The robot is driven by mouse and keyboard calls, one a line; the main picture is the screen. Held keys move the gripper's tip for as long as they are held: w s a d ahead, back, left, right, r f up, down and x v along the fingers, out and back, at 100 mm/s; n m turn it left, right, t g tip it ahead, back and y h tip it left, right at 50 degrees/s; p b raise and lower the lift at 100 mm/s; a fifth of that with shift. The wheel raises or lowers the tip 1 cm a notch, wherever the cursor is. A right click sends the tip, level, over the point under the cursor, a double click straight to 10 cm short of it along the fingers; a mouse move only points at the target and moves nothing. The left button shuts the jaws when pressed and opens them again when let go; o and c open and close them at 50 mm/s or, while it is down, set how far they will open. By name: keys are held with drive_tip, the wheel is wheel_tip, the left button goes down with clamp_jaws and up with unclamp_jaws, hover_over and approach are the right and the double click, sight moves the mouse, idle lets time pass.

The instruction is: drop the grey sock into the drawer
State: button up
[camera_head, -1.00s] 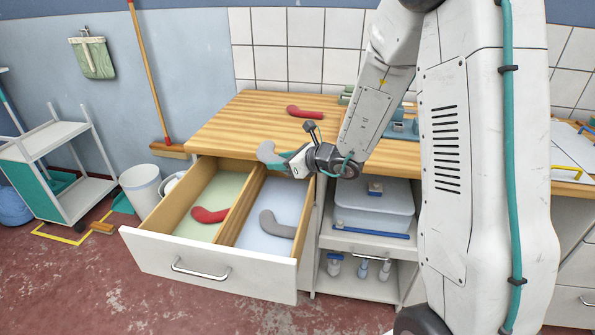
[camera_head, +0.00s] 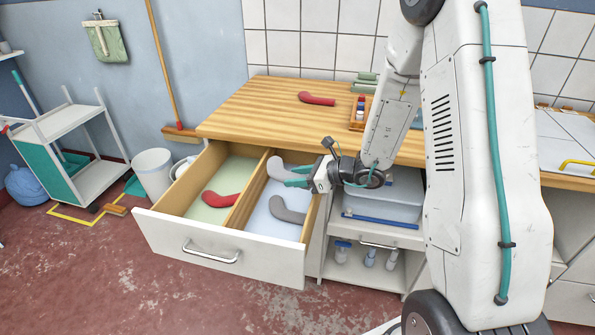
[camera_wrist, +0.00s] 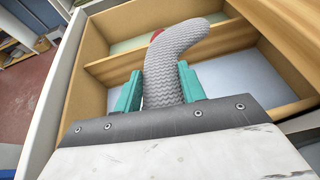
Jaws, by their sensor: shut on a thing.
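A light grey sock (camera_head: 280,168) is held in my gripper (camera_head: 294,177), which is shut on it. They hang over the back part of the drawer's right, pale blue compartment. In the wrist view the textured grey sock (camera_wrist: 182,45) sticks out between the teal fingers (camera_wrist: 160,82), above the compartments. The open drawer (camera_head: 175,236) has a wooden divider (camera_head: 243,205). A red sock (camera_head: 222,200) lies in the left, pale green compartment. A darker grey sock (camera_head: 288,210) lies in the right one. How high the held sock is cannot be told exactly.
The wooden worktop (camera_head: 250,108) behind the drawer carries another red sock (camera_head: 316,99). A white bucket (camera_head: 153,172) and trolley (camera_head: 75,140) stand to the left.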

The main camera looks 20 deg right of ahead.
drive_tip(key=o, duration=1)
drive_tip(key=shift+o, duration=0.2)
drive_tip(key=v, duration=0.7)
drive_tip(key=shift+s+d+r, duration=0.2)
drive_tip(key=shift+d, duration=0.05)
